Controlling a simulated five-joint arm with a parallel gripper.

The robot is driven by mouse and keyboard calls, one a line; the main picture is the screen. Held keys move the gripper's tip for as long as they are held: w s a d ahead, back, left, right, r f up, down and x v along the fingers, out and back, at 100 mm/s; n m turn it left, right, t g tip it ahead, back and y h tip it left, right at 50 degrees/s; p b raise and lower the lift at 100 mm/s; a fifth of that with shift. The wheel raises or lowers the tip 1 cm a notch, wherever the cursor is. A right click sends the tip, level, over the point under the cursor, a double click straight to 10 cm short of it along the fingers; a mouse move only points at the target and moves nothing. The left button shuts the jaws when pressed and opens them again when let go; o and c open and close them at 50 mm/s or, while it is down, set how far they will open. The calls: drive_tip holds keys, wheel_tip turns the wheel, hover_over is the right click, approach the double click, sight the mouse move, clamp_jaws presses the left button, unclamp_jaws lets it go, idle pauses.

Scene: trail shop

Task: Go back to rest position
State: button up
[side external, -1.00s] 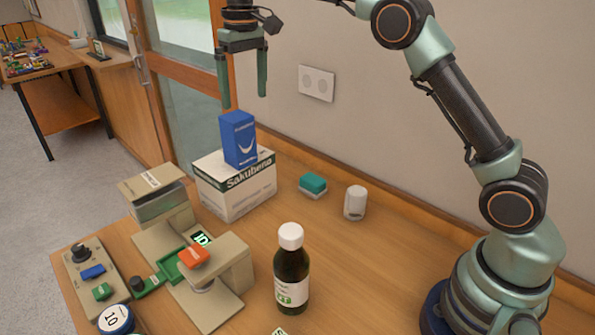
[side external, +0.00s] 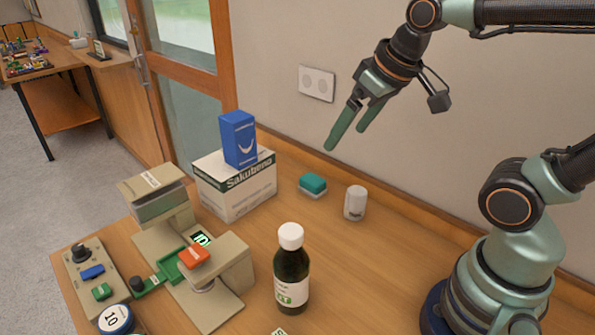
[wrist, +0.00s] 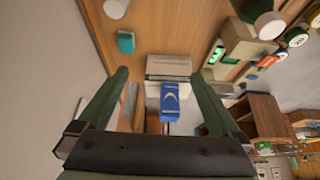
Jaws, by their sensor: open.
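My gripper (side external: 346,132) is open and empty, in the air above the back of the table near the wall, its fingers angled down and to the left. In the wrist view my gripper (wrist: 155,95) shows both fingers spread apart with nothing touching them. A blue box (side external: 238,140) stands upright on the white Sakubeno box (side external: 245,197), to the left of and below the fingers. The blue box (wrist: 169,103) and the Sakubeno box (wrist: 168,67) appear between the fingers in the wrist view, farther off.
A dark bottle with a white cap (side external: 291,270) stands mid-table. A teal-topped block (side external: 312,184) and a white cylinder (side external: 355,203) sit near the wall. A beige device (side external: 215,285) with an orange block and a button panel (side external: 82,265) stand front left.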

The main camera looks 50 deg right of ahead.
drive_tip(key=shift+s+f, duration=0.65)
drive_tip(key=shift+f, duration=0.1)
